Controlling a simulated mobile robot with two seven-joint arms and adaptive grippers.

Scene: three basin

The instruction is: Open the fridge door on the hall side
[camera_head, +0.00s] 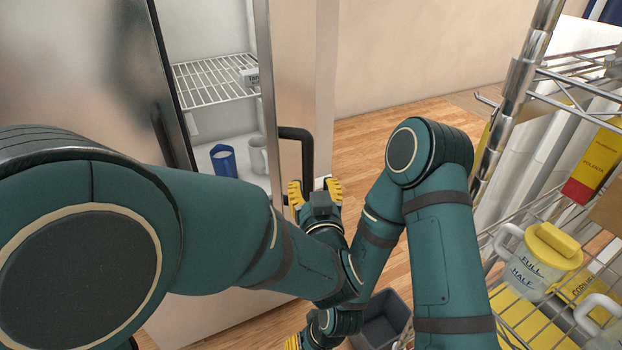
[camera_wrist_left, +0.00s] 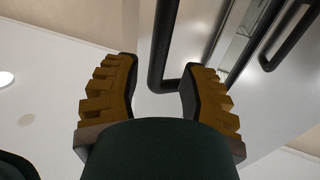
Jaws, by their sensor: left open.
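The fridge's right-hand door (camera_head: 296,85) stands open at an angle, showing the white interior. Its black bar handle (camera_head: 308,150) also shows in the left wrist view (camera_wrist_left: 160,45). My left gripper (camera_head: 315,190) is open at the handle's lower end. In the left wrist view, the handle's lower bend lies between or just beyond the yellow fingers (camera_wrist_left: 157,90); contact cannot be told. The left-hand fridge door (camera_head: 70,70) is a metal panel at the left. My right gripper shows only a yellow bit (camera_head: 292,342) at the bottom edge; its jaws are hidden.
A wire rack (camera_head: 510,95) with a measuring jug (camera_head: 540,265) stands close on the right. A grey bin (camera_head: 382,318) is on the floor. Wooden floor (camera_head: 365,140) is clear beyond the door.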

